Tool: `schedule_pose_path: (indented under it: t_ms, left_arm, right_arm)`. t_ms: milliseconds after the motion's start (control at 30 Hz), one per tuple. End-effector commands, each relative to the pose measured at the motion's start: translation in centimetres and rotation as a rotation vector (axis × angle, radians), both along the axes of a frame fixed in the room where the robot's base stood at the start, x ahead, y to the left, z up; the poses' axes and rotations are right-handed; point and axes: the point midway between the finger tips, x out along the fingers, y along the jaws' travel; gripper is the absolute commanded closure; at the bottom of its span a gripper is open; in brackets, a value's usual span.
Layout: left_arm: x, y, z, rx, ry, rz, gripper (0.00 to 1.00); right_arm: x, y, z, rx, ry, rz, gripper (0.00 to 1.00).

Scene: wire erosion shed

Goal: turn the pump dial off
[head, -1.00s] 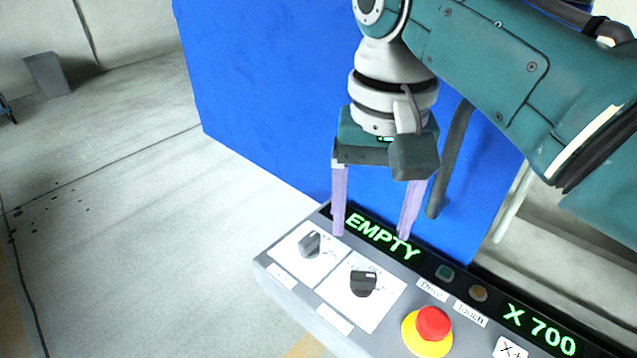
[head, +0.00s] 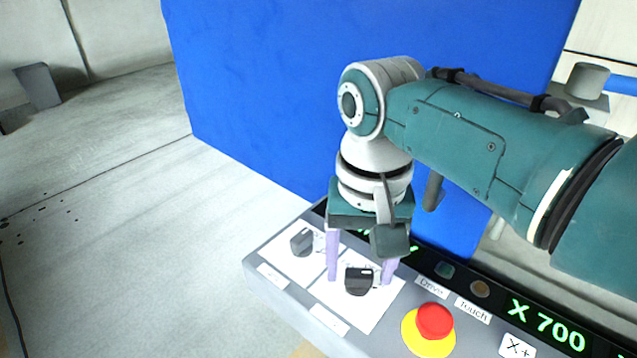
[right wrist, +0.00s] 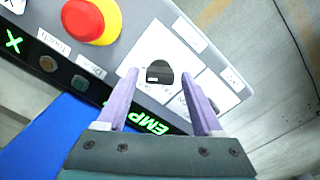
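Two dark dials sit on white plates on a grey control panel (head: 285,318): a left dial (head: 302,241) and a right dial (head: 359,282). Their labels are too small to read, so I cannot tell which is the pump dial. My right gripper (head: 360,279) points down with its two pale purple fingers open, one to each side of the right dial. In the right wrist view the right dial (right wrist: 159,72) shows between and beyond the fingertips; contact is not visible. My left gripper is not in view.
A red mushroom button (head: 435,321) on a yellow base stands just right of the dials. Green display text (head: 546,325) and small buttons (head: 480,289) line the panel's back strip. A blue wall panel (head: 260,110) rises behind. Open floor lies left.

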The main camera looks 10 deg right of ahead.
Motion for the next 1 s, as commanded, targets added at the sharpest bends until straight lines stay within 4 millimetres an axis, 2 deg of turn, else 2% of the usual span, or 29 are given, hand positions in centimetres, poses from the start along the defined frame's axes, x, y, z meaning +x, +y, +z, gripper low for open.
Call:
schedule_pose_path:
  t_ms: [67, 567, 1000]
  left_arm:
    - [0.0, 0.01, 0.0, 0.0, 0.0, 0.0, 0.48]
    - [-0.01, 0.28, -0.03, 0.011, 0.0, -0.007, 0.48]
    - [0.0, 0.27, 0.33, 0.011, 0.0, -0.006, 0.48]
  right_arm:
    - [0.0, 0.0, 0.01, 0.0, 0.0, 0.0, 0.42]
    - [0.0, -0.01, 0.01, 0.0, 0.0, 0.0, 0.98]
    - [-0.01, -0.03, 0.13, -0.001, 0.001, 0.045, 1.0]
